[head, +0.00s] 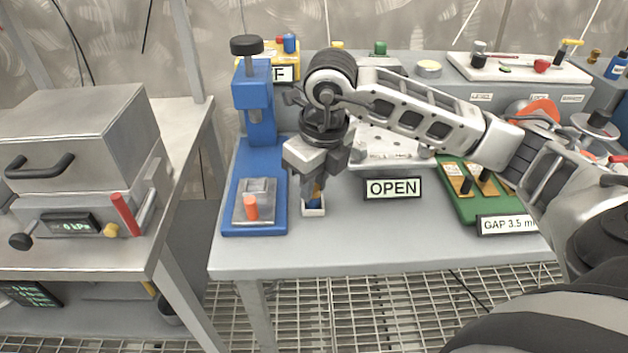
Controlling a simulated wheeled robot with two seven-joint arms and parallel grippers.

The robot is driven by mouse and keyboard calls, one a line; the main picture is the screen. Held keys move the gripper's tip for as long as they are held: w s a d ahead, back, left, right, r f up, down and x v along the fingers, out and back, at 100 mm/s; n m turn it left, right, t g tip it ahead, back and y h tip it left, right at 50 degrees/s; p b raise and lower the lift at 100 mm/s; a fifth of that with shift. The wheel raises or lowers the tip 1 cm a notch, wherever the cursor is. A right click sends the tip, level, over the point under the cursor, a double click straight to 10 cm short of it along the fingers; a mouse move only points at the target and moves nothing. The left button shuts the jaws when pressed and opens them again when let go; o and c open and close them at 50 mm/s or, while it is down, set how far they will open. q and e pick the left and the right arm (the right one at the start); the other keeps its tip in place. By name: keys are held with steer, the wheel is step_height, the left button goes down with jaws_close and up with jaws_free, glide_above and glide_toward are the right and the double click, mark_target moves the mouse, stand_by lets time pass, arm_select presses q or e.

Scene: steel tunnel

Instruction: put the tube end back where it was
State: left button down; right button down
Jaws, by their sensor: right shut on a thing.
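My right gripper (314,192) points down over the table at the front middle. The piece is at or in a small white square holder (313,212). I cannot tell whether it touches the holder's bottom. My left gripper is not in view.
An OPEN sign (393,188) and a green board (466,207) lie to the right. A steel chamber (75,140) stands on the left bench. The table front is clear.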

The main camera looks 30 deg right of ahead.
steer(key=shift+f, duration=0.1)
steer(key=c, duration=1.3)
jaws_free()
steer(key=shift+r, duration=0.25)
steer(key=shift+s+d+r+p, duration=0.1)
steer(key=shift+s+r+p, duration=0.15)
steer(key=shift+r, duration=1.7)
steer(key=shift+s+d+r+p, duration=0.1)
steer(key=shift+s+r, duration=0.25)
steer(key=shift+r, duration=1.6)
steer(key=shift+s+r+p, duration=0.2)
steer(key=shift+s+r, duration=0.1)
steer(key=shift+r, duration=1.65)
steer(key=shift+s, duration=0.1)
